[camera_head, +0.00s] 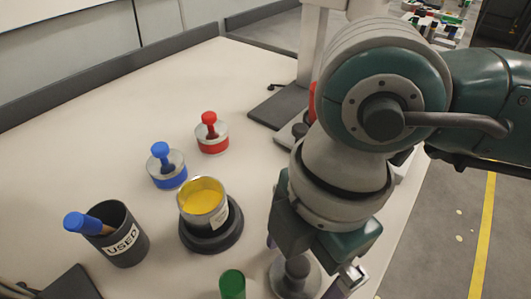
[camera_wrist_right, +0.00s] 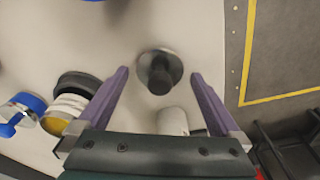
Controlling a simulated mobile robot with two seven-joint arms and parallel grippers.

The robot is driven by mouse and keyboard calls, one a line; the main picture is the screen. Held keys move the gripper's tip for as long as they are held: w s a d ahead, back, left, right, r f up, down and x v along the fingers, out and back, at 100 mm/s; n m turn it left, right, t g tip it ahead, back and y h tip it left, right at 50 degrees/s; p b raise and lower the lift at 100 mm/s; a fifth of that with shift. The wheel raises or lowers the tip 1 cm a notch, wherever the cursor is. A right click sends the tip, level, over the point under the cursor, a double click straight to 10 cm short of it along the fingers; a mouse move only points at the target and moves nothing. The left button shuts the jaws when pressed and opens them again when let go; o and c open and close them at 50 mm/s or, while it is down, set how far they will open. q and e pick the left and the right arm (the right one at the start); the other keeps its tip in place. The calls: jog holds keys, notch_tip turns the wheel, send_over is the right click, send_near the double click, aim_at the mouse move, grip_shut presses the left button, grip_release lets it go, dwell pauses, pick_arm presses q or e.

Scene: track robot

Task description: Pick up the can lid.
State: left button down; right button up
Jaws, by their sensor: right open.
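The can lid (camera_head: 283,287) is a grey disc with a dark upright knob, lying on the white table at the bottom of the head view. In the right wrist view the lid (camera_wrist_right: 145,63) shows between the two purple fingers, its dark knob near the middle. My right gripper (camera_head: 312,262) is open above the lid, with one finger on each side and a gap to the knob on both sides. The open can (camera_head: 212,210) with yellow contents stands on a black round base (camera_head: 212,243). My left gripper is not in view.
A blue-knobbed can (camera_head: 167,178) and a red-knobbed can (camera_head: 212,143) stand behind the open can. A black cup marked USED (camera_head: 124,245) holds a blue-ended tool. A green-topped item (camera_head: 232,285) stands left of the lid.

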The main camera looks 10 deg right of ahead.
jog(key=c, duration=1.3)
jog(key=shift+o, duration=0.2)
jog(key=shift+r, duration=0.1)
